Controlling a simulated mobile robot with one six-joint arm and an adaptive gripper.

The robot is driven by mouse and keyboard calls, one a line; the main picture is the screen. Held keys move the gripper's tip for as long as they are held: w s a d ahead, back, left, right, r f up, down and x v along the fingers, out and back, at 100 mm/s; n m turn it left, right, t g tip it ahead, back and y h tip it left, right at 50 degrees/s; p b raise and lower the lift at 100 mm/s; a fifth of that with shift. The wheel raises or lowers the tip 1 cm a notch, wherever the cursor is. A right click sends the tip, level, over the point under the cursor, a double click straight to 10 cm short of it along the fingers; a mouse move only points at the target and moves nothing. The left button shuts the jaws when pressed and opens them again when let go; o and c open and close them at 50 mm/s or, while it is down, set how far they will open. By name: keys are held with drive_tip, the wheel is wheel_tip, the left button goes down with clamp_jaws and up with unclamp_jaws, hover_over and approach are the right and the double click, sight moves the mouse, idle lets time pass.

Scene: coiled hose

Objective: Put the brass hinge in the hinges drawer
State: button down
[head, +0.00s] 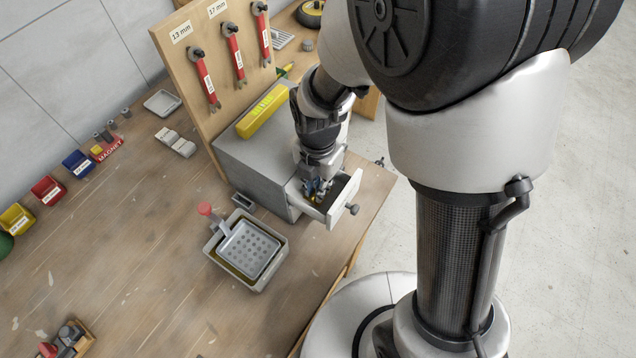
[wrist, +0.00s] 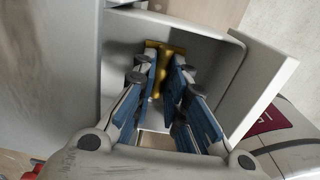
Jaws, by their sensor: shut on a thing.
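The brass hinge (wrist: 166,62) is a gold-coloured piece between my fingertips in the wrist view. My gripper (wrist: 162,88) is shut on it. It reaches down into the open drawer (wrist: 236,85), with the drawer's walls around the fingers. I cannot tell whether the hinge touches the drawer floor. In the head view my gripper (head: 318,188) is inside the pulled-out drawer (head: 343,194) of the grey cabinet (head: 250,165). The hinge is too small to make out clearly there. The drawer's label is not readable.
A yellow level (head: 262,110) lies on the cabinet. A grey tray with a perforated basket (head: 248,250) stands in front of the cabinet. A board with red wrenches (head: 205,78) rises behind. Coloured bins (head: 48,190) line the left edge. The table's middle left is clear.

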drive_tip(key=c, duration=1.6)
unclamp_jaws()
drive_tip(key=shift+f, duration=0.1)
drive_tip(key=s+d+r+m+t+p, duration=0.1)
drive_tip(key=d+r+m+p, duration=0.15)
drive_tip(key=r, duration=0.65)
drive_tip(key=s+d+r+m+p, duration=0.1)
drive_tip(key=r+m, duration=0.3)
drive_tip(key=r, duration=0.5)
drive_tip(key=s+d+r+m+t, duration=0.1)
drive_tip(key=s+d+r+m, duration=0.2)
drive_tip(key=m, duration=0.8)
drive_tip(key=s+d+r+m+t, duration=0.2)
drive_tip(key=s+d+r+m, duration=0.2)
drive_tip(key=s+m, duration=0.4)
drive_tip(key=m, duration=0.3)
drive_tip(key=shift+s+d+r+t, duration=0.15)
drive_tip(key=shift+s+d+t, duration=0.05)
drive_tip(key=shift+s+t, duration=0.1)
